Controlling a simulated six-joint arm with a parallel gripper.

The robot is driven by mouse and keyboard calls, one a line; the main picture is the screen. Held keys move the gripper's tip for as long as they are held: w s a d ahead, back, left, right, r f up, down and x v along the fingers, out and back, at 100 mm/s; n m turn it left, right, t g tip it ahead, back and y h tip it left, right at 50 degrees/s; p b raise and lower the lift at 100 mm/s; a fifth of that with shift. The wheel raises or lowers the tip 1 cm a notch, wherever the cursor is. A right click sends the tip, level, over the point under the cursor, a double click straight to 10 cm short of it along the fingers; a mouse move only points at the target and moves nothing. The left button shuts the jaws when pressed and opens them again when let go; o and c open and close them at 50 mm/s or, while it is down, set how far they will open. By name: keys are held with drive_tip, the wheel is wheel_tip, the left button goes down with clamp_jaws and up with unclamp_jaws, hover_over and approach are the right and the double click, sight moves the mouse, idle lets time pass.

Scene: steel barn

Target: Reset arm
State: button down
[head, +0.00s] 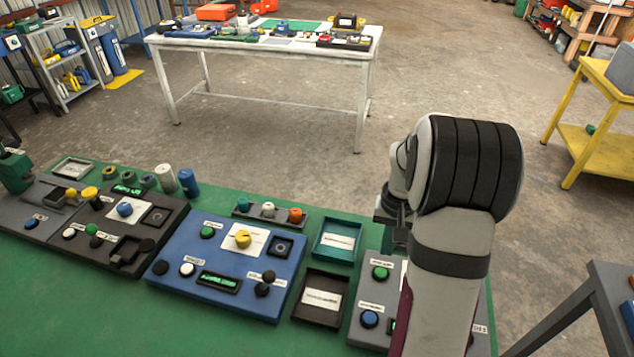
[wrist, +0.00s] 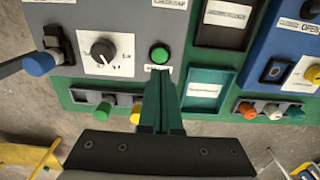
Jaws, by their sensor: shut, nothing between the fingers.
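My arm (head: 455,235) reaches over the right end of the green bench. My gripper (head: 392,212) is partly hidden behind the arm in the head view. In the wrist view my gripper (wrist: 160,75) shows its two green fingers pressed together, with nothing between them. The fingertips appear just beside the green button (wrist: 160,54) of the grey panel (wrist: 125,15). I cannot tell whether they touch the panel. In the head view the green button (head: 380,273) and a blue button (head: 369,319) show on the panel, and the arm covers much of it.
A blue panel (head: 222,248) with a yellow knob (head: 243,239) stands left of the grey one. Between them lie a black tray (head: 322,298) and a teal tray (head: 338,241). A dark panel (head: 120,225) is further left. A white table (head: 270,44) stands behind, across open floor.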

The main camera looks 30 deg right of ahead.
drive_tip(key=s+a+r+n, duration=0.1)
drive_tip(key=a+r, duration=0.3)
drive_tip(key=a, duration=0.4)
drive_tip(key=s+a+r, duration=0.2)
drive_tip(key=a+r, duration=0.2)
drive_tip(key=a, duration=0.3)
drive_tip(key=s+a+r+n+y, duration=0.1)
drive_tip(key=s+a+n, duration=0.1)
drive_tip(key=s+a, duration=1.2)
drive_tip(key=shift+a+r+y, duration=0.3)
drive_tip(key=shift+r+y, duration=0.1)
